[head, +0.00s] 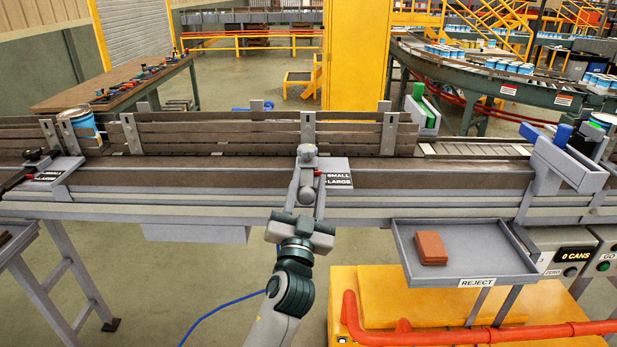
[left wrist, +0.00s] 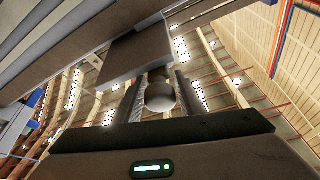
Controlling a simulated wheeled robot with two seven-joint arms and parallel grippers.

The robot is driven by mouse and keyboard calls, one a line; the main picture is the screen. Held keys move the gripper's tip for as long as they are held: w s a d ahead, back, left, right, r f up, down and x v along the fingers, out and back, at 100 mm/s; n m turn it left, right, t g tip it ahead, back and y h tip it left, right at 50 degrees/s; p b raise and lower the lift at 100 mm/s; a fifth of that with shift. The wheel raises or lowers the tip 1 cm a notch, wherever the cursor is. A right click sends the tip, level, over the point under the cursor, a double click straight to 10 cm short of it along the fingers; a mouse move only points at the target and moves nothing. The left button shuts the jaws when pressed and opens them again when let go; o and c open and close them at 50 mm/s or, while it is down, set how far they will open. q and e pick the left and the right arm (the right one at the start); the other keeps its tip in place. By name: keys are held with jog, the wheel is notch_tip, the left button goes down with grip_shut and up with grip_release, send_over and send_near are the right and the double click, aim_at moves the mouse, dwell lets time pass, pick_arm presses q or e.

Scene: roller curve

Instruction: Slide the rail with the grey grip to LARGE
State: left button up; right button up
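The grey grip (head: 308,153) is a round knob at the front of the conveyor, near the middle of the head view. The dark guide rail (head: 220,134) stands behind it. A plate (head: 337,176) lettered SMALL and LARGE lies right of the grip, with a small red mark at its left edge, near the SMALL line. My left gripper (head: 306,172) is at the grip, its two fingers either side of it. In the left wrist view a round knob (left wrist: 160,97) shows between the fingers; whether they press on it is unclear. My right gripper is out of view.
A second plate (head: 47,176) and a black grip (head: 36,156) are at the far left, by a blue can (head: 80,128). A reject tray (head: 480,268) with a brown block (head: 430,248) hangs at the front right. A grey bracket (head: 560,165) stands beyond it.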

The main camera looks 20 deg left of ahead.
pick_arm(q)
jog(key=shift+w+r, duration=0.15)
jog(key=shift+w, duration=0.1)
jog(key=shift+c, duration=0.6)
grip_shut()
jog(key=shift+s+d, duration=0.25)
jog(key=shift+s, duration=0.5)
jog(key=shift+s+d, duration=0.2)
jog(key=shift+s, duration=0.55)
jog(key=shift+w, duration=0.1)
jog(key=shift+o, duration=0.6)
grip_release()
jog(key=shift+s, duration=0.2)
